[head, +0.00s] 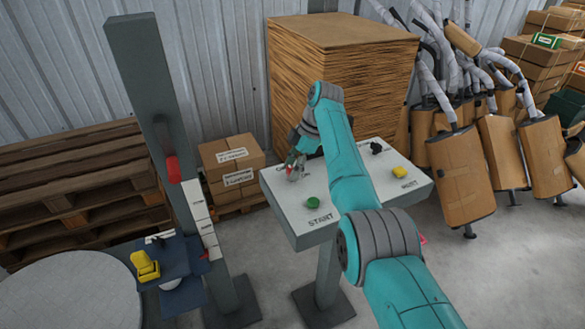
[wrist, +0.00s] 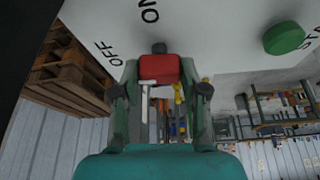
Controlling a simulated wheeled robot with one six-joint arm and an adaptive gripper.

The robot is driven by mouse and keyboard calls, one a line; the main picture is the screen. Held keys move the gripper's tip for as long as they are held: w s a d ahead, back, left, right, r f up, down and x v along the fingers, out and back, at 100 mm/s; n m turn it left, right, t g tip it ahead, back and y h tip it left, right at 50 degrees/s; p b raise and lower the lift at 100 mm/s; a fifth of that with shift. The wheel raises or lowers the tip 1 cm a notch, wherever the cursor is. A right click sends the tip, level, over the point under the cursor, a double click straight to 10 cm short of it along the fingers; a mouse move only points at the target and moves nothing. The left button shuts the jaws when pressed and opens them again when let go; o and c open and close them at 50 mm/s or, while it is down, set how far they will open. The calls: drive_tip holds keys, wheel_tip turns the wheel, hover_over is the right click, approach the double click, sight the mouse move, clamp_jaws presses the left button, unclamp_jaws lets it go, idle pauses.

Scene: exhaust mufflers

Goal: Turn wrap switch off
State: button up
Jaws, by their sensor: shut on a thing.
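The control panel (head: 345,183) is a light slab on a post in the head view. In the wrist view the panel surface (wrist: 215,35) fills the top and carries the words ON and OFF. My gripper (head: 294,168) is at the panel's left part. In the wrist view my gripper (wrist: 160,80) has its fingers closed on the sides of a red switch handle (wrist: 160,67). A dark part (wrist: 159,47) shows just beyond the handle, near the labels. The fingers hide the handle's sides. The switch is mostly hidden by my gripper in the head view.
A green START button (head: 312,202) is close in front of my gripper; it also shows in the wrist view (wrist: 285,38). A yellow button (head: 399,171) and a black knob (head: 376,147) are on the panel's right. A grey column (head: 158,110) stands left; stacked cardboard (head: 330,60) stands behind.

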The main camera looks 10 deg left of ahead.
drive_tip(key=shift+n, duration=0.5)
drive_tip(key=shift+n+g, duration=0.3)
drive_tip(key=o, duration=1.1)
drive_tip(key=shift+o, duration=0.2)
drive_tip(key=shift+r, duration=0.1)
wheel_tip(320, 180, up, 10)
